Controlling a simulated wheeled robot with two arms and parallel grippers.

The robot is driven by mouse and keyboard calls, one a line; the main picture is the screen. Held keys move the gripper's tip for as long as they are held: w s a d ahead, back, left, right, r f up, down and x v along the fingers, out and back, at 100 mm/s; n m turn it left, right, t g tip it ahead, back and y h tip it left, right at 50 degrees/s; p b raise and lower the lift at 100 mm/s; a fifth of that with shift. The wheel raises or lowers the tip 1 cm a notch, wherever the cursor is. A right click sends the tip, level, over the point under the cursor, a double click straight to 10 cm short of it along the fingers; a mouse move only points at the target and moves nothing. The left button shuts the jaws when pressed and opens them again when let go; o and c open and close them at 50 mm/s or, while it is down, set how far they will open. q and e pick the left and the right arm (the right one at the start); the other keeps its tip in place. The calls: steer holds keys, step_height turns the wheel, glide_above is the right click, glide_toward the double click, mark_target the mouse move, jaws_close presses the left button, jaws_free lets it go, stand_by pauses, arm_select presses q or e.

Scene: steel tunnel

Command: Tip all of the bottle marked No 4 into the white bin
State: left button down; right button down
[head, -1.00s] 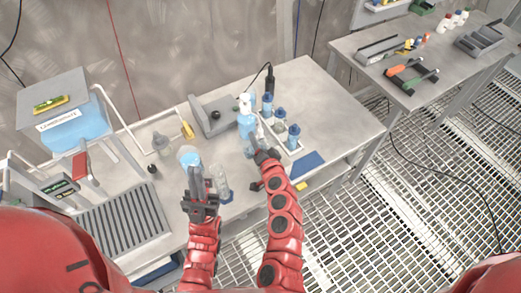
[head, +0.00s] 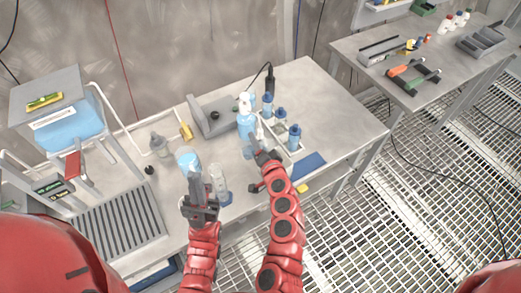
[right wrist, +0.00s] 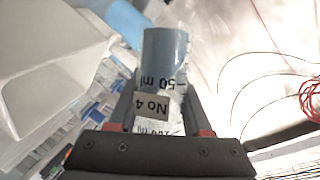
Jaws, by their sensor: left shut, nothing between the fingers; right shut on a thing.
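My right gripper (right wrist: 158,120) is shut on the bottle marked No 4 (right wrist: 163,55), a clear, graduated vessel with a blue-grey end and 50 ml mark. In the head view the right gripper (head: 258,148) is beside the blue spray bottle (head: 245,122), and its fingers largely hide the bottle. My left gripper (head: 196,185) is shut and empty, just in front of a blue-topped container (head: 188,160). A large cream-white shape (right wrist: 40,60) fills the upper left of the right wrist view; I cannot tell if it is the white bin. I cannot pick out the bin in the head view.
A white rack (head: 297,153) with blue-capped bottles (head: 294,136) stands right of the right gripper. A clear cylinder (head: 219,180) stands between my arms. A blue mat (head: 308,166) lies near the front edge. The bench is clear at right (head: 340,110).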

steer(key=shift+f+m+b, duration=0.4)
steer(key=shift+m+b, duration=0.2)
steer(key=shift+b, duration=0.75)
steer(key=m+b, duration=0.1)
steer(key=b, duration=0.1)
steer(key=m+y+b, duration=0.1)
steer(key=b, duration=0.1)
steer(key=shift+f+t, duration=0.3)
steer(key=shift+f, duration=0.05)
steer(key=m+b, duration=0.1)
steer(key=b, duration=0.1)
steer(key=m+y+b, duration=0.1)
steer(key=b, duration=0.1)
steer(key=shift+d+f+t, duration=0.15)
steer(key=shift+f+t, duration=0.15)
steer(key=shift+t, duration=0.1)
